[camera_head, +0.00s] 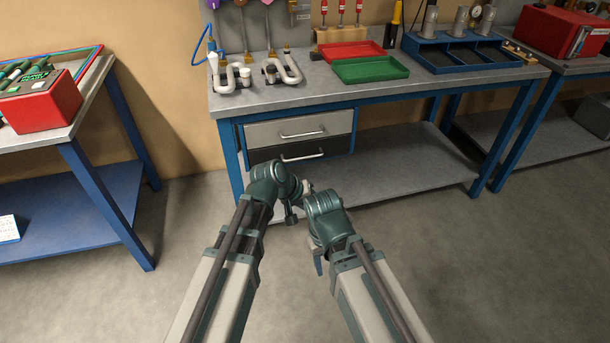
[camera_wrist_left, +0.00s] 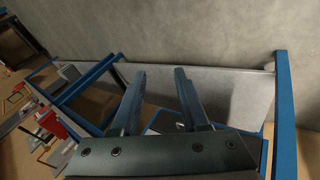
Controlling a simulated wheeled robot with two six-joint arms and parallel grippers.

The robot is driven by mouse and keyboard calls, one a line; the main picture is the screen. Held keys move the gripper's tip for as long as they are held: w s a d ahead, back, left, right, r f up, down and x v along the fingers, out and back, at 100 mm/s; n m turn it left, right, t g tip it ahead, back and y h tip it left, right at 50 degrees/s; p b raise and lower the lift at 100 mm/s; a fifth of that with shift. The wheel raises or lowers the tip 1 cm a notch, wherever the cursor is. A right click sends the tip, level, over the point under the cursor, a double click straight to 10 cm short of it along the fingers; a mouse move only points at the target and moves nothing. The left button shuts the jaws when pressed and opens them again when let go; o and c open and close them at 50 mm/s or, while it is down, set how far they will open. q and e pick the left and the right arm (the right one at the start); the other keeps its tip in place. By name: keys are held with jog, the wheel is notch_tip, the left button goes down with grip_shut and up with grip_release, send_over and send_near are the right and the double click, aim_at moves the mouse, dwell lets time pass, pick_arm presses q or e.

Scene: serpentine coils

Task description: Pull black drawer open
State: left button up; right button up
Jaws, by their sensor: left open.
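The black drawer (camera_head: 266,157) is the lower of two drawers under the left end of the middle workbench in the head view. It looks shut, its front level with the drawer above, and it has a silver bar handle (camera_head: 303,156). My left gripper (camera_head: 291,214) is in front of and below the drawer, apart from the handle and mostly hidden by its wrist. In the left wrist view its two fingers (camera_wrist_left: 160,78) are spread with nothing between them. My right gripper (camera_head: 318,264) hangs to the right, mostly hidden behind its own arm. I cannot make out the black drawer in the wrist view.
A grey drawer (camera_head: 290,128) is directly above. The workbench (camera_head: 330,92) carries serpentine coils (camera_head: 283,69), a red tray (camera_head: 350,51) and a green tray (camera_head: 371,69). Its blue front leg (camera_head: 231,160) stands left of the drawers. A low shelf (camera_head: 400,165) is bare. Floor in front is clear.

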pick_arm(q)
jog(key=w+f+n+t+h+b, duration=0.2)
jog(key=w+f+n+t+b, duration=0.1)
jog(key=w+f+b, duration=0.45)
jog(key=n+t+b, duration=0.8)
jog(key=n+b, duration=0.2)
jog(key=b, duration=0.6)
send_near(305, 158)
jog(key=shift+g, duration=0.3)
jog(key=b+x, duration=0.1)
jog(key=x, duration=0.9)
jog(key=shift+w+r, duration=0.1)
jog(key=shift+w, duration=0.25)
pick_arm(e)
notch_tip(305, 158, down, 27)
jog(key=shift+f, duration=0.2)
pick_arm(q)
grip_shut()
